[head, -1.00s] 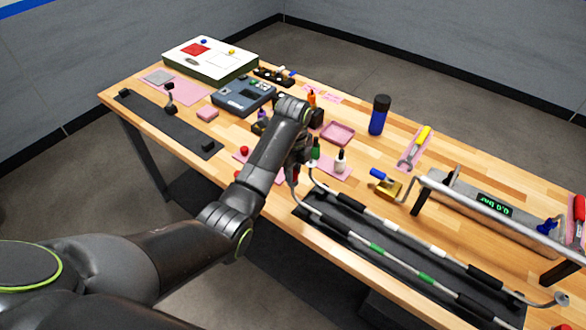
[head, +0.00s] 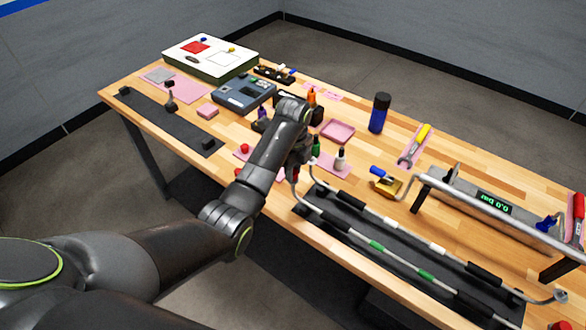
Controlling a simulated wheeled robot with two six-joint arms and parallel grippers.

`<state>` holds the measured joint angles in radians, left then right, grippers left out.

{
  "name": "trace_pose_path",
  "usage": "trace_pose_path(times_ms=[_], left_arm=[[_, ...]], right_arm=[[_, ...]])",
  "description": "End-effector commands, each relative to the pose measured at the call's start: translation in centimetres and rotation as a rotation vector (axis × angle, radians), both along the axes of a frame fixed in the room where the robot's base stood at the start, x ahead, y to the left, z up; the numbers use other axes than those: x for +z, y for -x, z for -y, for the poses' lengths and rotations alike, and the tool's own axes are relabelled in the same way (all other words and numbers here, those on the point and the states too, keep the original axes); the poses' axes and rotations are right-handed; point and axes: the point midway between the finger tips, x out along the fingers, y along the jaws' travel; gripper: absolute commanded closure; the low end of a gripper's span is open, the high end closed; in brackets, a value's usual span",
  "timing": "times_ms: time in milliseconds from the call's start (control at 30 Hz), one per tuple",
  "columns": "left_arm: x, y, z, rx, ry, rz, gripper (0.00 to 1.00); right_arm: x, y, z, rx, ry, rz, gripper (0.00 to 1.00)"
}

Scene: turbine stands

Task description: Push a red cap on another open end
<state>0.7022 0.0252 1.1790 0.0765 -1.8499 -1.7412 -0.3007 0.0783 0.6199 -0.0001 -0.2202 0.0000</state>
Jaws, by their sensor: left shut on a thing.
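My left gripper (head: 299,163) is over the near-left ends of two metal tubes and is shut on a small red cap (head: 296,173), mostly hidden by the fingers. The front tube (head: 335,225), with black and green bands, rises at its left end just below the cap; I cannot tell whether the cap touches it. The rear tube (head: 385,221), with white and black bands, has its left end close to the right of the gripper. A loose red cap (head: 244,148) sits on a pink mat left of the gripper. My right gripper is not in view.
A black mat (head: 508,297) lies under the tubes. A green-capped bottle (head: 315,146) and a white bottle (head: 340,158) stand close behind the gripper. A pink tray (head: 338,130), a blue bottle (head: 379,113) and a gauge box (head: 475,192) are farther back.

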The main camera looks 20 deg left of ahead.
Motion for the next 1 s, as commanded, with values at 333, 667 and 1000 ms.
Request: trace_pose_path(times_ms=[333,667,1000], left_arm=[[-1.2,0.51,0.04,0.001,0.002,-0.019,1.0],[-0.91,0.34,0.01,0.001,0.001,-0.012,0.51],[-0.69,0.21,-0.01,0.001,0.001,-0.008,0.44]], right_arm=[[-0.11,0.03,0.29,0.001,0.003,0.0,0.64],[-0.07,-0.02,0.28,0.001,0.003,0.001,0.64],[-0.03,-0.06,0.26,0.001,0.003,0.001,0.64]])
